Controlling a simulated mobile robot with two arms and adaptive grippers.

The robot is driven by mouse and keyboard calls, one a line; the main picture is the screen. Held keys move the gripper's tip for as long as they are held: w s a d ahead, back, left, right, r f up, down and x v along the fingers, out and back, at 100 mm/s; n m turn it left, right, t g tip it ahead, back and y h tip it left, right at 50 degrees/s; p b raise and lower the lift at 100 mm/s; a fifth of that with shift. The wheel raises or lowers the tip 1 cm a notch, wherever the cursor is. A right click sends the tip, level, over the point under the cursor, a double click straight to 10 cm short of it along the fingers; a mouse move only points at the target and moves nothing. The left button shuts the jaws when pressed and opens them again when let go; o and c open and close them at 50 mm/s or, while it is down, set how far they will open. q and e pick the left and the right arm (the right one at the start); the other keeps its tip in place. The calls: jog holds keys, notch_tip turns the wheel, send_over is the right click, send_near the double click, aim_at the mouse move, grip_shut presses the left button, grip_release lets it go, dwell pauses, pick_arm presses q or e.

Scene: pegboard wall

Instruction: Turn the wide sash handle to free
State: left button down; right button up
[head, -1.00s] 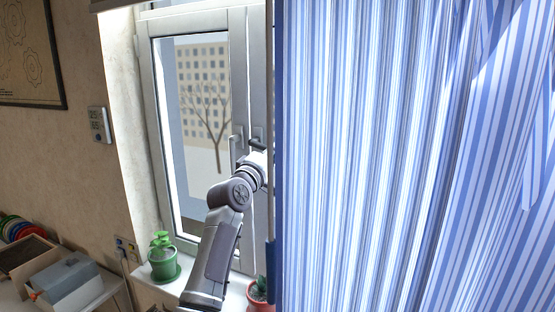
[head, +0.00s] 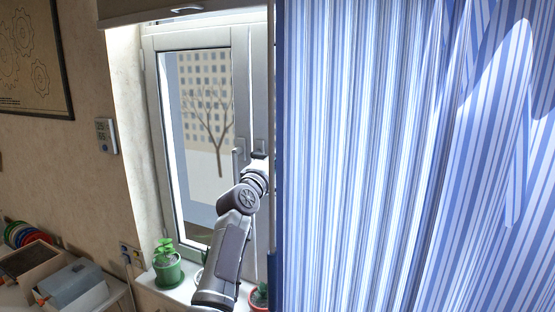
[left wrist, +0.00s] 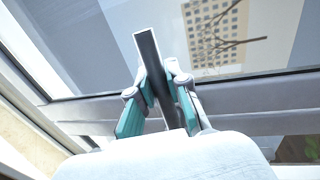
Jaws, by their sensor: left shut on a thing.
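The window's left sash (head: 160,130) with its large glass is in view and looks closed. A pale upright handle (head: 238,162) is on its right stile. A second handle mount (head: 260,143) shows on the stile to the right, close to the curtain. My left gripper (left wrist: 160,95) has its teal pads shut on a grey handle bar (left wrist: 148,50). The bar sticks out past the fingers across the glass. In the head view my wrist hides the grip, so I cannot tell for certain which handle is held. My right gripper is not in view.
A striped curtain (head: 370,150) hangs right of the stiles and covers the rest of the window. A green potted plant (head: 167,265) and a red pot (head: 260,296) stand on the sill beside my arm. Boxes (head: 72,288) sit at the lower left.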

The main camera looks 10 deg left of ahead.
pick_arm(q)
jog(key=c, duration=1.1)
grip_release()
jog(key=shift+a+r, duration=0.1)
jog(key=shift+r, duration=0.05)
jog(key=shift+c, duration=0.2)
jog(key=shift+o, duration=0.2)
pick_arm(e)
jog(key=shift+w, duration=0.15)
pick_arm(q)
jog(key=v, duration=1.2)
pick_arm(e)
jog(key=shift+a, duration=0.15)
pick_arm(q)
jog(key=shift+f, duration=0.2)
